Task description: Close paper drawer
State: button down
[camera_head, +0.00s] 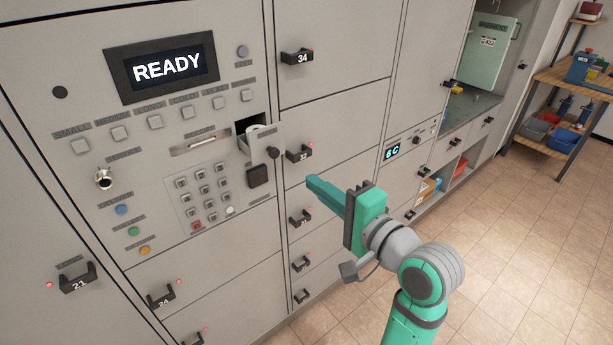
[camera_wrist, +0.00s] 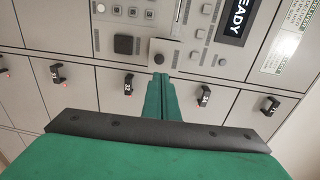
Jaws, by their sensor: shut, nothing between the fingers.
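The paper drawer (camera_head: 262,143) is a small grey drawer in the control panel, pulled out of its dark opening. A white paper roll (camera_head: 257,129) shows inside it, and a round dark knob (camera_head: 273,152) is on its front. My gripper (camera_head: 312,182) is shut and empty, to the right of and below the drawer in the head view, apart from it. In the wrist view the shut green fingertips (camera_wrist: 161,76) point toward the drawer's knob (camera_wrist: 159,58); the gap between them is hard to judge.
The panel holds a READY screen (camera_head: 163,68), a keypad (camera_head: 205,194) and a dark square block (camera_head: 258,176) below the drawer. Locker doors with black handles, such as number 34 (camera_head: 297,57), surround it. Open tiled floor (camera_head: 500,250) lies to the right.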

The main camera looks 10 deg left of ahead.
aim_at(275, 154)
jog(key=x, duration=1.2)
jog(key=shift+w+a+f, duration=0.1)
jog(key=shift+w+a, duration=0.15)
jog(key=shift+w, duration=0.05)
